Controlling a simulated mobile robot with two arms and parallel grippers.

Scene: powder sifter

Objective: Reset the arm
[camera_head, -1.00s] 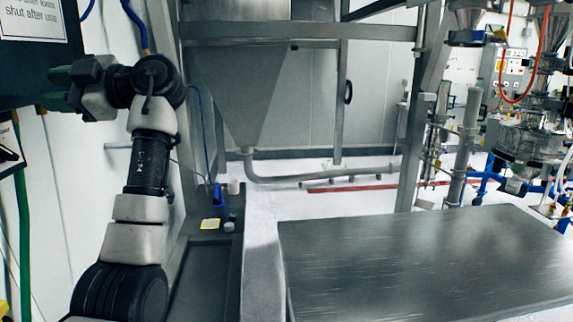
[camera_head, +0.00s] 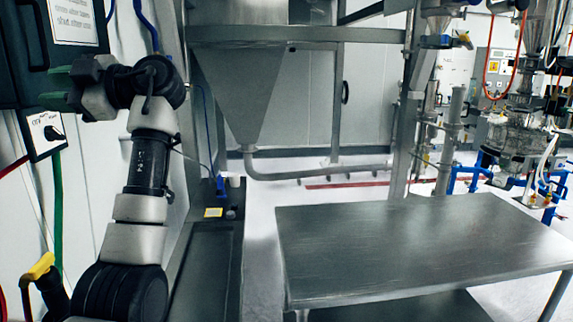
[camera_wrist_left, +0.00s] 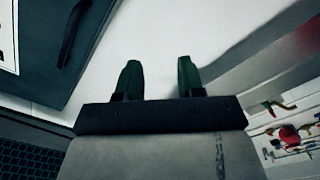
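My left arm rises along the left side of the head view. Its gripper (camera_head: 62,88) is raised at the upper left, pointing left, close in the picture to the dark cabinet on the wall. The left wrist view shows its two dark green fingers (camera_wrist_left: 160,80) standing apart with nothing between them. A pale wall lies behind the fingers. My right gripper does not show in either view.
A dark wall cabinet (camera_head: 30,75) with a handle and a switch box (camera_head: 42,135) are at the left. A metal table (camera_head: 420,245) stands at the right. A steel hopper (camera_head: 240,90) hangs in a frame behind. Pale floor (camera_head: 262,225) lies between.

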